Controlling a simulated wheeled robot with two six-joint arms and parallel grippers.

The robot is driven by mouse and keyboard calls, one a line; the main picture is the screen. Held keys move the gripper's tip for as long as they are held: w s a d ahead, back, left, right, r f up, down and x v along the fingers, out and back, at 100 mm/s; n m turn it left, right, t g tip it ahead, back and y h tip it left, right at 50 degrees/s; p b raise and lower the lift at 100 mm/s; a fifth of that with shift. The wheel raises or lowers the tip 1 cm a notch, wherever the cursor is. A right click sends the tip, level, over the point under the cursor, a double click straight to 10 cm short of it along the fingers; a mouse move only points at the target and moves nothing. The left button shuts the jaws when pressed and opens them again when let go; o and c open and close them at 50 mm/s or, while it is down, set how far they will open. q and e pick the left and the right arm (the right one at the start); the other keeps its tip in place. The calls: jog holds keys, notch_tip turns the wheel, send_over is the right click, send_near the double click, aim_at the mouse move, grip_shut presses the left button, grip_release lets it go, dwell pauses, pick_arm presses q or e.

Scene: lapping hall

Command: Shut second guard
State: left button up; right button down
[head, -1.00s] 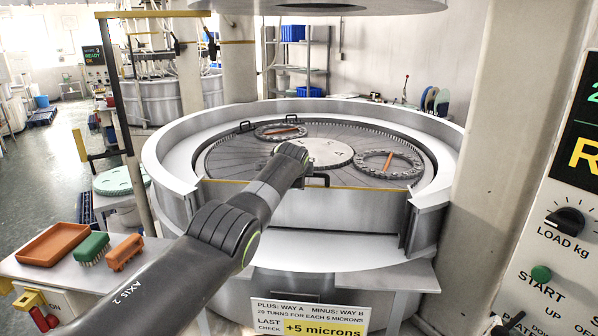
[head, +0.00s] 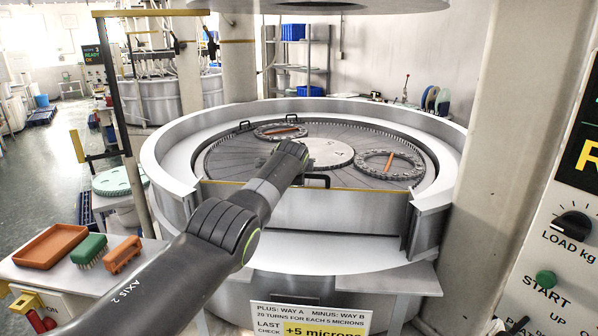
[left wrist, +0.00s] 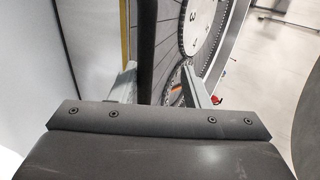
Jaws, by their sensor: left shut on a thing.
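A grey guard panel (head: 300,207) with a yellow top edge stands across the front opening of the round lapping machine's wall (head: 162,160). A black handle (head: 318,180) shows just above that edge. My left arm reaches over the panel from the left, and its wrist hides the gripper in the head view. In the left wrist view my left gripper (left wrist: 162,85) is shut on a black bar (left wrist: 146,45), which runs between its two pale fingers. The guard's yellow edge (left wrist: 124,35) lies left of the bar. My right gripper is not in view.
The lapping plate (head: 235,160) carries slotted rings (head: 390,165) and a pale numbered disc (head: 325,152). A grey pillar (head: 490,150) and a control panel (head: 560,240) stand at right. A table at left holds an orange tray (head: 50,246), green brush (head: 90,250) and orange block (head: 122,254).

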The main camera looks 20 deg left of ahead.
pick_arm(q)
jog(key=shift+d+r, duration=0.1)
jog(key=shift+r, duration=0.3)
jog(key=b+v, duration=0.6)
jog(key=v, duration=1.1)
jog(key=shift+s+f, duration=0.2)
jog(key=shift+f, duration=0.1)
